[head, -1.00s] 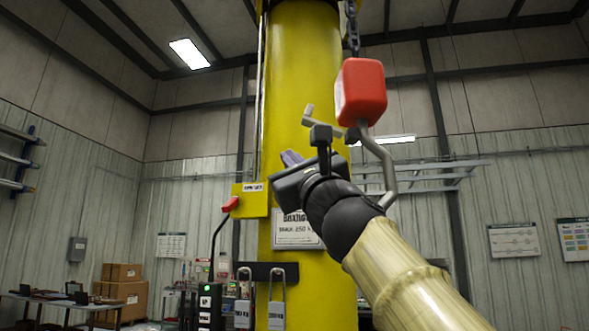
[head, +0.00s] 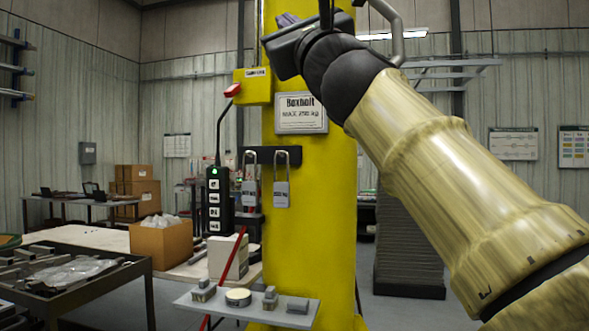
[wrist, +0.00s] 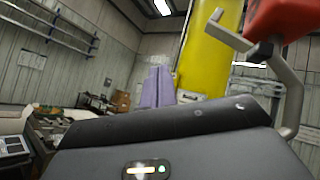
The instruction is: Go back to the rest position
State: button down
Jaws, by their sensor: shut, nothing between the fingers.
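My gripper (head: 287,19) is at the top of the head view, in front of the yellow column (head: 307,235). Only its pale purple fingers and dark body show there. In the wrist view the purple fingers (wrist: 158,86) rise together beyond the dark gripper body, shut and empty. A grey metal hook (wrist: 294,95) under a red block (wrist: 284,16) hangs to the right of the fingers, apart from them. The hook's lower part (head: 392,24) also shows in the head view, behind my arm. The red block is out of the head view.
Two padlocks (head: 281,193) hang on the column below a sign (head: 301,113). A black pendant control (head: 214,203) stands at their left. A small grey shelf (head: 247,308) holds small parts. A cardboard box (head: 161,240) and a dark workbench (head: 133,270) are at left.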

jog(key=w+f+n+g+h, duration=0.25)
jog(key=w+f, duration=0.35)
jog(key=f, duration=0.4)
jog(key=w+f+n+g+h, duration=0.15)
jog(key=w+f+n, duration=0.35)
jog(key=f, duration=0.5)
jog(key=w+d+f+n+g+h, duration=0.1)
jog(key=d+f+n+g+h, duration=0.15)
jog(key=f, duration=1.05)
jog(key=w+d+f+n+g+h, duration=0.1)
jog(key=w+d+f+n+g, duration=0.2)
jog(key=f, duration=1)
jog(key=s+d+f+n+g+h, duration=0.1)
jog(key=s+d+f+n+g, duration=0.2)
jog(key=f, duration=0.6)
jog(key=s+d+f+n+g+h, duration=0.1)
jog(key=s+d+f+n+g, duration=0.1)
jog(key=s+f, duration=0.55)
jog(key=s+d+f+n+g+h, duration=0.1)
jog(key=s+d+f+n+g, duration=0.2)
jog(key=s+f, duration=0.55)
jog(key=s+d+f+n+g+h, duration=0.2)
jog(key=s+d+f+n+g, duration=0.15)
jog(key=s+f, duration=0.45)
notch_tip(320, 180, up, 20)
jog(key=w+p, duration=0.1)
jog(key=p, duration=1.9)
jog(key=shift+w+m+t, duration=0.2)
jog(key=shift+m+t, duration=0.1)
jog(key=shift+m, duration=0.15)
